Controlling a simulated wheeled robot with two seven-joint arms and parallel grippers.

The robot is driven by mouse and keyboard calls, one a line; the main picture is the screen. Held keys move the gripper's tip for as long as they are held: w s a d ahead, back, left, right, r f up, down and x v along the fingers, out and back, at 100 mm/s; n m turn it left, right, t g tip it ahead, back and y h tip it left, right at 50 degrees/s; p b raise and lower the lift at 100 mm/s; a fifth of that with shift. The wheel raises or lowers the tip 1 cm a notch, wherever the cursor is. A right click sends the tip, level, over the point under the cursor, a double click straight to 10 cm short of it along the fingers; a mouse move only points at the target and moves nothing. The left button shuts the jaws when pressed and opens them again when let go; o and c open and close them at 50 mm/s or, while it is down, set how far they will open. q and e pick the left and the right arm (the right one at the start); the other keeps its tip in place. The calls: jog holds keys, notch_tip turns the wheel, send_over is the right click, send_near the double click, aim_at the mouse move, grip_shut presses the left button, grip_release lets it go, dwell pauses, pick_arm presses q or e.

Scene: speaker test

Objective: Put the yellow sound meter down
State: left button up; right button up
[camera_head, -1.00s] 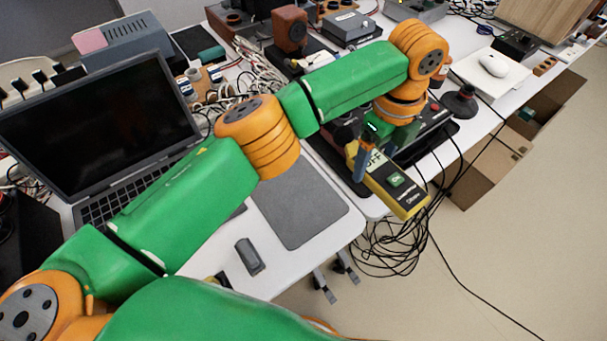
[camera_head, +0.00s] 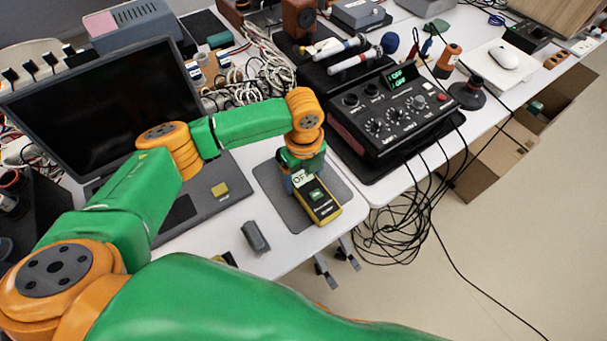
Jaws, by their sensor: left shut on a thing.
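The meter's near end points toward the table's front right edge. I cannot tell whether the meter touches the mat. The gripper's fingers are mostly hidden behind the wrist and the meter. My right gripper does not show.
A laptop (camera_head: 110,115) stands open left of the mat. A small grey block (camera_head: 255,237) lies near the front edge. A black mixer (camera_head: 390,115) with knobs and cables stands to the right. Microphones (camera_head: 350,60) lie behind it. Cables hang off the table.

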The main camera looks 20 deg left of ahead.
aim_at(304, 180)
pick_arm(q)
jog(key=shift+f, duration=0.1)
jog(key=o, duration=1.4)
jog(key=shift+o, duration=0.2)
notch_tip(304, 180, up, 12)
jog(key=shift+d, duration=0.1)
